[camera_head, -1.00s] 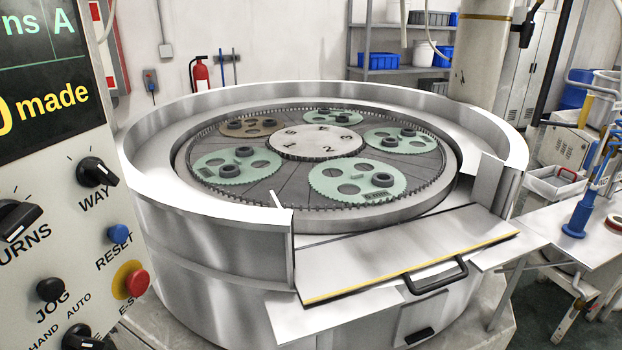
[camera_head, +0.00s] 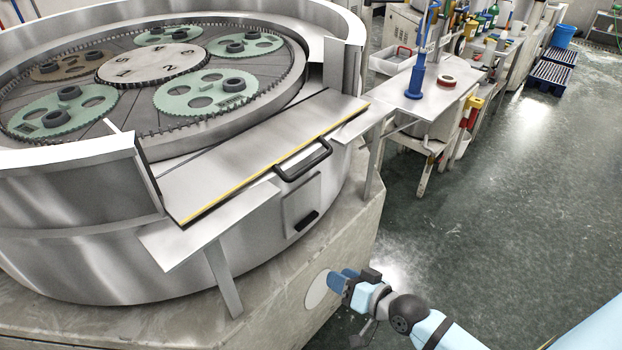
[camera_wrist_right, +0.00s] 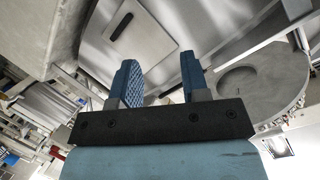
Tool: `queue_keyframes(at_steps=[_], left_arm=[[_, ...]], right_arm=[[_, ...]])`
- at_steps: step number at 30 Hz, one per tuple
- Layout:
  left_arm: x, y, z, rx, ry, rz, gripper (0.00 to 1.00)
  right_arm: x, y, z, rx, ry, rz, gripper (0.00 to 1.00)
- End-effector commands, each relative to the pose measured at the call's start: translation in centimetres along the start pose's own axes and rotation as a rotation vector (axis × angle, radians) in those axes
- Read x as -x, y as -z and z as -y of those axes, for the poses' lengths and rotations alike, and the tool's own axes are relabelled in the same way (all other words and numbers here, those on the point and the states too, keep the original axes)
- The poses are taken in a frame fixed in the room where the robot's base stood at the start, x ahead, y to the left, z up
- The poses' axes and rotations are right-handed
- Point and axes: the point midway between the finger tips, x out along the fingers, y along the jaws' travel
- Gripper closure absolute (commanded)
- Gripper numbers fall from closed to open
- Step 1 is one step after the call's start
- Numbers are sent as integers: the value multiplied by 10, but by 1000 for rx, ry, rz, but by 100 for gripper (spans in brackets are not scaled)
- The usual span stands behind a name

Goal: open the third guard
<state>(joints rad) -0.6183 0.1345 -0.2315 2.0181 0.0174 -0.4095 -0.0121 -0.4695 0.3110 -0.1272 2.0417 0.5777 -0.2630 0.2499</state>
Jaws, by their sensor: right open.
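The lapping machine (camera_head: 70,235) is a round steel tub with a gap in its wall at the front right. In that gap a flat grey guard panel (camera_head: 240,150) with a yellow front edge lies sloping toward me. A black bar handle (camera_head: 303,160) is fixed near its front edge. I see no number on it. My right gripper (camera_head: 337,284) is below and right of the panel, near the machine's stone-coloured base, apart from the handle. In the right wrist view its two blue fingers (camera_wrist_right: 160,78) are spread with nothing between them. My left gripper is out of view.
Steel shelves (camera_head: 205,225) jut out below the panel. A small door (camera_head: 302,205) with a black grip is under the handle. Green and brown carriers (camera_head: 205,92) lie in the tub. A side table (camera_head: 440,98) with a blue stand is at right.

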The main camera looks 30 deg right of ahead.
Motion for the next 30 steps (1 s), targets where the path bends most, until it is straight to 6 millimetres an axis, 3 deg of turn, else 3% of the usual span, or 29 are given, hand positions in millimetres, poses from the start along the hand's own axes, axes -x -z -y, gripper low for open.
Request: queue_keyframes(at_steps=[1, 3, 9, 12, 20, 30], left_arm=[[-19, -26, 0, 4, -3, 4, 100], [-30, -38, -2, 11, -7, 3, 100], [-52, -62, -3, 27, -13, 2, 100], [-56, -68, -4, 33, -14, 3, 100], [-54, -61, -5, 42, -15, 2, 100], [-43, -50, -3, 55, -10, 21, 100]], right_arm=[[-15, 11, -19, -103, 47, -49, 58], [-24, 44, -28, -276, 122, -110, 58], [-31, 126, -38, -693, 330, -204, 58], [-29, 152, -38, -824, 402, -217, 58], [-32, 179, -32, -925, 455, -223, 58], [-89, 205, -12, -924, 455, -223, 58]])
